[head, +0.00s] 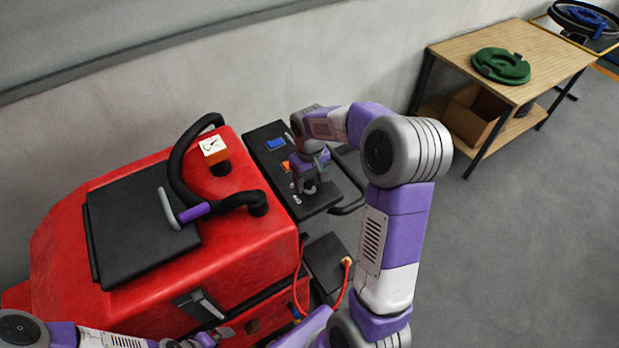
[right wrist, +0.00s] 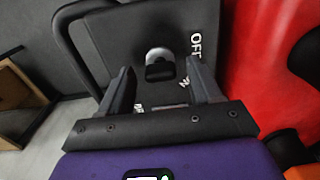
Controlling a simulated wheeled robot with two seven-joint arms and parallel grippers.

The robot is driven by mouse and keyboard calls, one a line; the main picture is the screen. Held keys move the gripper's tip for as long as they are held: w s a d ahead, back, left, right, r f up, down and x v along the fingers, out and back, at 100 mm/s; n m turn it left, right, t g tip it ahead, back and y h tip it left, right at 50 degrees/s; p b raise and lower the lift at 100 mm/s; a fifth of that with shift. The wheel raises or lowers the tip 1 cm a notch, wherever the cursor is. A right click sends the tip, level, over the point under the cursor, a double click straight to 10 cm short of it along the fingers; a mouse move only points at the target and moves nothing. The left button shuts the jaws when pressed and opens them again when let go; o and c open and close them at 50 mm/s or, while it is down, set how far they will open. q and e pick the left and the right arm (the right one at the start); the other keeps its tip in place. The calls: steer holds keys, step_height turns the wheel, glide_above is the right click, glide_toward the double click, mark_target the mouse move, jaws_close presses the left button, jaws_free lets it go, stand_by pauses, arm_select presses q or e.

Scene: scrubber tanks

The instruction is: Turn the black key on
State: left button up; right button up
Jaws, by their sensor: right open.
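The black key (right wrist: 159,70) sits in a round silver lock on the dark control panel (head: 268,158) of the red scrubber. In the right wrist view, the key lies between the two fingertips of my right gripper (right wrist: 160,66), with a gap on each side. In the head view my right gripper (head: 312,187) is over the near part of the panel and hides the key. A white "OFF" label (right wrist: 196,44) is beside the lock; a second label is partly covered by a finger. My left gripper (head: 212,337) is low at the bottom edge, its jaws unclear.
A black handle bar (head: 352,205) edges the panel. A wooden table (head: 540,60) with a green disc (head: 500,65) stands right. Grey floor is free there.

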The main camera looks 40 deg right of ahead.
steer(key=c, duration=1)
steer(key=shift+c, duration=0.2)
steer(key=shift+m, duration=0.4)
steer(key=m, duration=0.5)
steer(key=shift+m+b, duration=0.3)
steer(key=shift+b, duration=0.1)
steer(key=m, duration=0.5)
steer(key=shift+r+m, duration=0.1)
steer(key=shift+m, duration=0.2)
steer(key=o, duration=1)
